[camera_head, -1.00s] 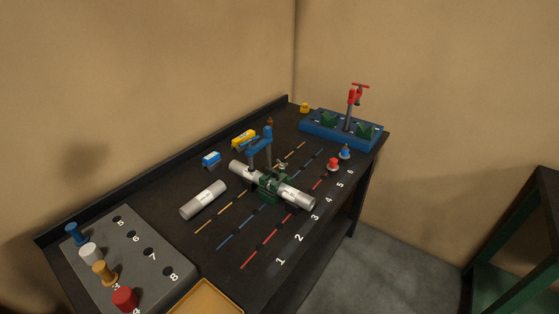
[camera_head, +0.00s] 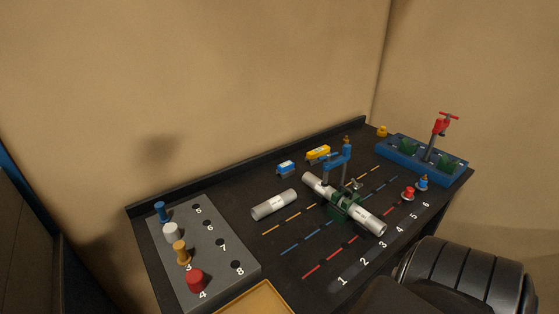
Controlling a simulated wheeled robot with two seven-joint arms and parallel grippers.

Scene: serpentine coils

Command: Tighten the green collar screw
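A green collar (camera_head: 342,209) sits around the silver pipe (camera_head: 369,218) at the middle of the workbench. A small metal wing-shaped screw (camera_head: 354,185) sticks up at the collar's top; how tight it is cannot be told. A blue clamp-like fixture (camera_head: 338,161) with upright posts stands over the pipe, just behind the collar. Neither of my grippers is in view. A dark rounded part at the lower right looks like my own arm, with its gripper end out of view.
A loose silver pipe (camera_head: 274,205) lies left of the collar. A grey numbered board (camera_head: 210,262) holds coloured pegs. A blue base (camera_head: 440,170) with a red-handled clamp (camera_head: 441,125) stands at the back right. Red (camera_head: 408,193) and blue (camera_head: 422,183) knobs stand nearby. A yellow tray (camera_head: 262,300) is in front.

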